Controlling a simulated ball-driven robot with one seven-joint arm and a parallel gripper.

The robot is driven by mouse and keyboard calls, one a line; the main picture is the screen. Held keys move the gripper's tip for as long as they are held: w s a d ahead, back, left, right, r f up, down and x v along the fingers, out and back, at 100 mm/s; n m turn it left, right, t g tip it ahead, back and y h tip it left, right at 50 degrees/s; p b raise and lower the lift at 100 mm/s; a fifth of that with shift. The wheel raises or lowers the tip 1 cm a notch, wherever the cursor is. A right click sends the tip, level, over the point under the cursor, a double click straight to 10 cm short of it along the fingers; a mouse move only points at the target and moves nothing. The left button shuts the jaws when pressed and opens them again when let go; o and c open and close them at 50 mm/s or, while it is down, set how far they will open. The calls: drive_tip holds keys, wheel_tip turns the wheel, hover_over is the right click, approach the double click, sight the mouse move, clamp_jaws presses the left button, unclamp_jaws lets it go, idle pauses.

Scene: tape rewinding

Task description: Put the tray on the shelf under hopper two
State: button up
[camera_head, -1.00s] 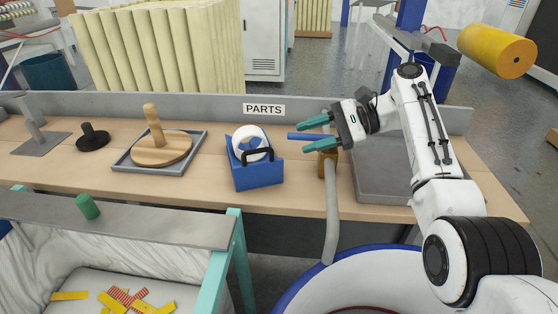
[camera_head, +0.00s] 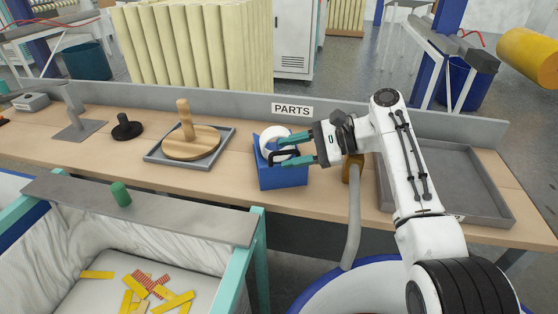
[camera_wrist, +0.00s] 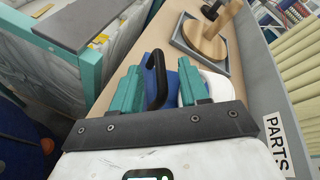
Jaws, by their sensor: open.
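A blue open box (camera_head: 282,177) with a black handle (camera_head: 292,155) stands on the wooden bench, below the PARTS sign. My gripper (camera_head: 284,151) reaches in from the right and is open, its teal fingers at the handle. In the wrist view the handle (camera_wrist: 155,78) rises between my two fingers (camera_wrist: 160,90), closer to the left one. A white roll (camera_head: 270,146) sits in the box, partly hidden by a finger. A large grey tray (camera_head: 480,203) lies at the bench's right end, partly behind my arm. No hopper or numbered shelf can be made out.
Left of the box, a wooden disc with a peg (camera_head: 190,140) sits on a smaller grey tray (camera_head: 150,157). A black knob (camera_head: 126,128) is farther left. A teal-framed bin (camera_head: 258,240) with yellow strips stands in front. A brown block (camera_head: 352,170) is right of the box.

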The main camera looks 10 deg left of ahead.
clamp_jaws()
idle(0.4)
idle(1.0)
